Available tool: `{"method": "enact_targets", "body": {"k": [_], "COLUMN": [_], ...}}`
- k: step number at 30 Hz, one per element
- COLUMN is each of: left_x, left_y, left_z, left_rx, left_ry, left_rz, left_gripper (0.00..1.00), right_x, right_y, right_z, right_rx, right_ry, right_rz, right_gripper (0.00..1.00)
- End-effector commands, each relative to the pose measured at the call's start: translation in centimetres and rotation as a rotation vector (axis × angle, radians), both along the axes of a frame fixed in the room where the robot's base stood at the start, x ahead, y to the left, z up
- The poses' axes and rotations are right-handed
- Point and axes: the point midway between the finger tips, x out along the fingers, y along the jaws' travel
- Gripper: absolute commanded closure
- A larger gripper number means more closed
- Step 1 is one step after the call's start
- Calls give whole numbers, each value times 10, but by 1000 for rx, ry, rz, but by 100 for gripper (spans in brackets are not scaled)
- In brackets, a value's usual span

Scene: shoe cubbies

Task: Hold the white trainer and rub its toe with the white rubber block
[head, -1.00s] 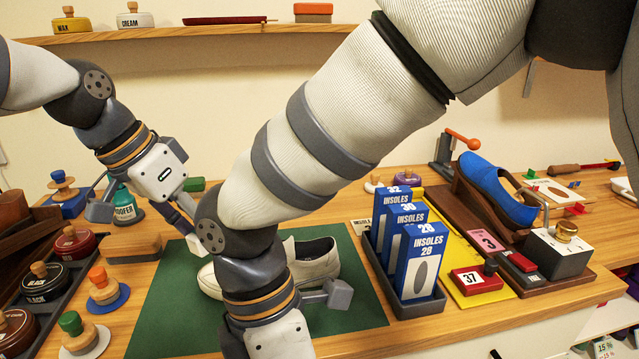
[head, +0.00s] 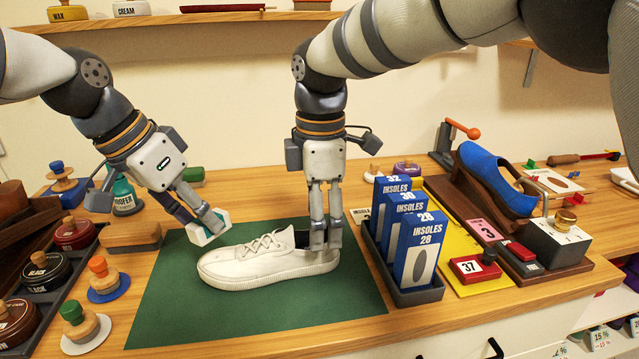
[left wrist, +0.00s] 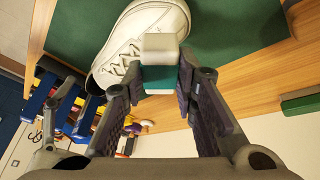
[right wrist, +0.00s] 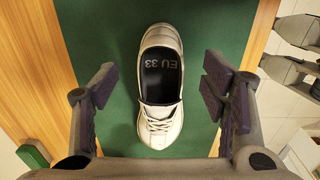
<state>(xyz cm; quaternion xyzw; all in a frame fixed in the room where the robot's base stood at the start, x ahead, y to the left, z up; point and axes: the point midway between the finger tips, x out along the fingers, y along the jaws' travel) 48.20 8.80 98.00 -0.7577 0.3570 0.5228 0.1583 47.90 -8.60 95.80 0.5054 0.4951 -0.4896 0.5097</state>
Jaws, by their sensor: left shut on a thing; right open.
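The white trainer (head: 265,262) lies upright on the green mat (head: 170,300), toe to the left and heel to the right in the head view. My left gripper (head: 203,222) is shut on the white rubber block (head: 212,226), which has a teal band and is above and behind the toe, seemingly apart from it. The block (left wrist: 160,48) overlaps the trainer in the left wrist view. My right gripper (head: 322,240) points down at the heel. In the right wrist view its open fingers (right wrist: 165,95) stand either side of the trainer (right wrist: 160,125), with gaps.
Insole boxes (head: 418,255) in a grey tray stand right of the mat. Polish tins (head: 45,272) and round-handled daubers (head: 103,278) stand to the left. A wooden brush (head: 132,238) lies behind the mat's left side. The mat's front part is clear.

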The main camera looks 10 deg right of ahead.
Motion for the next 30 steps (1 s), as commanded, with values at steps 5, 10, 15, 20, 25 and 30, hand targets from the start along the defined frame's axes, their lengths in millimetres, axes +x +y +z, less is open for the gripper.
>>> {"method": "enact_targets", "body": {"k": [5,10,15,20,25,30], "left_x": [0,0,0,0,0,0], "left_y": [0,0,0,0,0,0], "left_z": [1,1,1,1,1,1], "left_rx": [0,0,0,0,0,0], "left_ry": [-1,-1,-1,-1,-1,-1], "left_rz": [1,1,1,1,1,1], "left_gripper": [96,96,96,96,96,96], "right_x": [0,1,1,1,1,1], "right_y": [0,0,0,0,0,0], "right_z": [-33,-44,-45,-45,-45,-45], "right_rx": [-3,-2,-2,-1,-1,-1], "right_ry": [1,-1,-1,-1,-1,-1], "right_rz": [0,0,0,0,0,0], "right_gripper": [33,33,33,55,92,92]}}
